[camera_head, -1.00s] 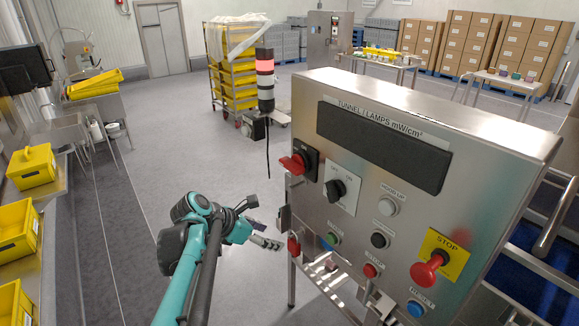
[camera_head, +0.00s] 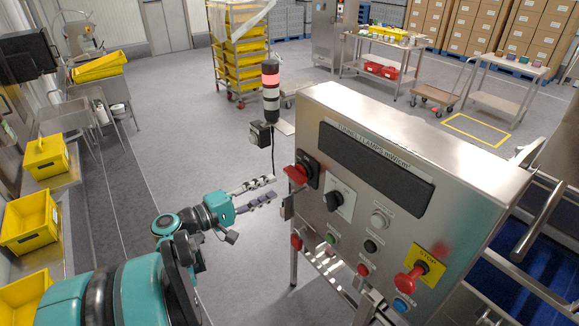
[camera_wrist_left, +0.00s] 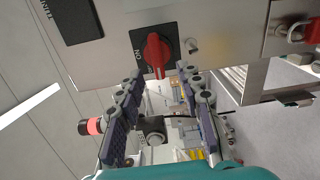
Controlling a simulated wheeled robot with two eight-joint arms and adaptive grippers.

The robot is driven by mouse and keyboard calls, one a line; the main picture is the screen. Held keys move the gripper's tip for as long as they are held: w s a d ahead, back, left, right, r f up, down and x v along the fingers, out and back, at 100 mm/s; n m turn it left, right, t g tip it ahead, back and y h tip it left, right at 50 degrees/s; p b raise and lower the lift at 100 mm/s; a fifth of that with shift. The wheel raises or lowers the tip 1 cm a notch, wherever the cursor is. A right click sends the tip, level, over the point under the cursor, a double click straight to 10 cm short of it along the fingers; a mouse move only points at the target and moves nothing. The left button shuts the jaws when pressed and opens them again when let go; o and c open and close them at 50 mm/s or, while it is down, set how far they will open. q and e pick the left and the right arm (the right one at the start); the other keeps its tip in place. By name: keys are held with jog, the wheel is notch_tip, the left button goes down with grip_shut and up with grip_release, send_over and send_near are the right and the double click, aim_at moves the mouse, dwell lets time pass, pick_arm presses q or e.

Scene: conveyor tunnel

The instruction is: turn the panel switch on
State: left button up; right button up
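The grey metal control panel (camera_head: 322,110) fills the right of the head view. A red rotary switch handle (camera_head: 296,173) on a black plate sits at its upper left corner. In the left wrist view the red handle (camera_wrist_left: 157,52) shows beside the letters "ON". A black knob (camera_head: 333,199) sits on a light plate to its right. My left gripper (camera_head: 271,188) is open and empty, its two fingers apart, pointing at the panel just left of and slightly below the red switch. In the wrist view the fingertips (camera_wrist_left: 162,82) lie just below the handle, apparently not touching it.
A red emergency stop button (camera_head: 411,279) and several small buttons are on the panel's lower part. A lamp tower (camera_head: 271,92) stands behind the panel's left side. Yellow bins (camera_head: 45,157) line the left wall. The floor between is clear.

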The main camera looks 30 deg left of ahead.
aim_at(290, 177)
pick_arm(q)
jog(key=x, duration=0.7)
jog(key=shift+w+d+r, duration=0.1)
jog(key=shift+w+r, duration=0.15)
jog(key=shift+w, duration=0.1)
jog(key=shift+m, duration=0.3)
grip_shut()
